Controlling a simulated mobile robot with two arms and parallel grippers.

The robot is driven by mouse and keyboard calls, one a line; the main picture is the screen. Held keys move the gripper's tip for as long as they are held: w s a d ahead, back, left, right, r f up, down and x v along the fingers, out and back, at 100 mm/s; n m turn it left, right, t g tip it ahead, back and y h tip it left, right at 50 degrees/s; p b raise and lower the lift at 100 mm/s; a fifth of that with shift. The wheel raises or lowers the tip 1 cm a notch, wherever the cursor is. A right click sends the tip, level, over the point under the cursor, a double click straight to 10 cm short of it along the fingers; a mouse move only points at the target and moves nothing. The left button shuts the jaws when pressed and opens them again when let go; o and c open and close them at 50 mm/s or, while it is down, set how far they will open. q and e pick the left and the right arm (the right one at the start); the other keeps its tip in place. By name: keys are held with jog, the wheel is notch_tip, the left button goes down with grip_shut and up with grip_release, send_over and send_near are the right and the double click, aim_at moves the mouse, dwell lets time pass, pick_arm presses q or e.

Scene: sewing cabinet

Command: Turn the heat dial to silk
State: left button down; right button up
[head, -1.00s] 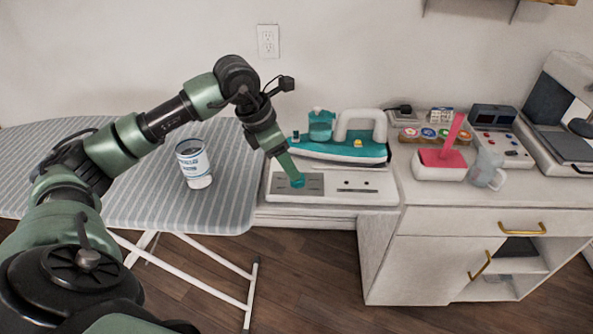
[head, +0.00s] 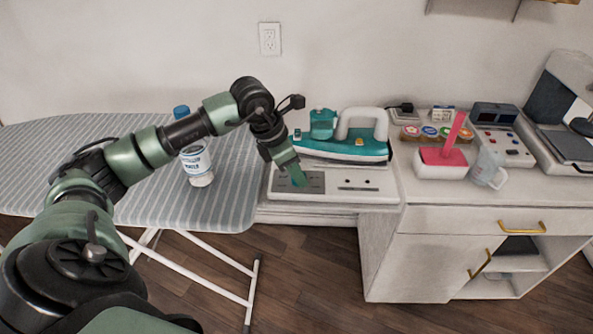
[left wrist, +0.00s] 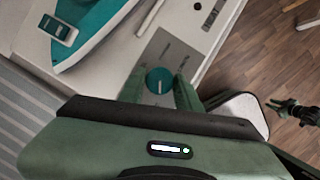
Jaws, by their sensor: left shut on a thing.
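The teal round heat dial (left wrist: 159,80) with a pale pointer line sits on a grey panel of the iron's white base (head: 362,198). My left gripper (head: 298,181) is down at this panel, its fingers around the dial and shut on it. In the left wrist view the fingers (left wrist: 160,92) stand on both sides of the dial. The dial is mostly hidden by the fingers in the head view.
A teal and white iron (head: 340,146) rests just behind the panel. A white and blue bottle (head: 198,163) stands on the striped ironing board (head: 232,200) at left. A pink-handled item in a white box (head: 438,170) and a clear jug (head: 484,170) stand to the right.

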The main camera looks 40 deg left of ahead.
pick_arm(q)
jog(key=shift+w+m+h+b, duration=0.1)
jog(key=shift+m+h+b, duration=0.4)
jog(key=shift+m, duration=0.5)
jog(key=shift+w+a+m+g+b, duration=0.1)
jog(key=shift+m+g+b, duration=0.5)
jog(key=shift+m, duration=0.6)
jog(key=m+g+b, duration=0.1)
jog(key=m, duration=0.2)
jog(key=shift+w+m+h, duration=0.1)
jog(key=shift+m+h, duration=0.2)
jog(key=shift+h, duration=0.1)
jog(key=shift+m+g+b, duration=0.45)
jog(key=shift+m+g, duration=0.45)
jog(key=shift+m, duration=1)
jog(key=c, duration=1)
grip_release()
